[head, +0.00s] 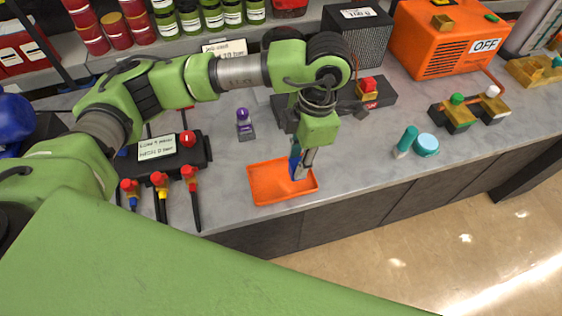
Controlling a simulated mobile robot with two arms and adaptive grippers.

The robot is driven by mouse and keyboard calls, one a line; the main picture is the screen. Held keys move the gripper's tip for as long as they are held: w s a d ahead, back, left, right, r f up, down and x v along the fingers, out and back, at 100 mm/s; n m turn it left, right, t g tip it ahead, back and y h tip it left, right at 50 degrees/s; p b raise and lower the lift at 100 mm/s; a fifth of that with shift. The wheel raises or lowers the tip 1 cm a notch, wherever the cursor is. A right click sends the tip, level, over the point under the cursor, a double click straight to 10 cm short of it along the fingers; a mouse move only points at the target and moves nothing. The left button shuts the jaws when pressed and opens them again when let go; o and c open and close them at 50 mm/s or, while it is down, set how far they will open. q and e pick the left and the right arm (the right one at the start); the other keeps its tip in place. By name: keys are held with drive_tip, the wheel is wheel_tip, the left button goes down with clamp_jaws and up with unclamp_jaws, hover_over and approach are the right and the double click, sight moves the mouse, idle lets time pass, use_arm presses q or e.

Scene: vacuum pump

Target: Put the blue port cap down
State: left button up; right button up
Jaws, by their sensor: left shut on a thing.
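My left gripper (302,172) points down over the orange tray (264,187), its tips low over the tray's right part. It is shut on the blue port cap (294,160), of which a narrow blue part shows at the left side of the fingers. The rest of the cap is hidden by the gripper. I cannot tell whether the cap touches the tray floor. The visible left part of the tray is empty. My right gripper is out of view.
A black block with a label (157,147) and red, yellow-red plugs stands left. A purple-topped item (244,124) is behind the tray. A teal cylinder (406,141) and teal cap (426,144) lie right. An orange "OFF" machine (440,45) stands back right.

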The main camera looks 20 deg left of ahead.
use_arm(q)
drive_tip(key=a+f, duration=0.1)
drive_tip(key=f, duration=0.1)
drive_tip(key=w+a+f+p, duration=0.1)
drive_tip(key=w+a+f, duration=0.1)
drive_tip(key=a+f, duration=0.1)
drive_tip(key=shift+w+a+f+p, duration=0.1)
drive_tip(key=shift+w+f+p, duration=0.05)
drive_tip(key=shift+f+p, duration=0.2)
wheel_tip(320, 180, down, 3)
drive_tip(key=shift+a+f+p, duration=0.1)
drive_tip(key=shift+a+p, duration=0.05)
drive_tip(key=shift+p, duration=0.35)
drive_tip(key=shift+f, duration=0.25)
drive_tip(key=o, duration=1.1)
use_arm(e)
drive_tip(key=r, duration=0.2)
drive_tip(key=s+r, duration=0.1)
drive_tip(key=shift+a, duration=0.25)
use_arm(q)
drive_tip(key=shift+r, duration=0.15)
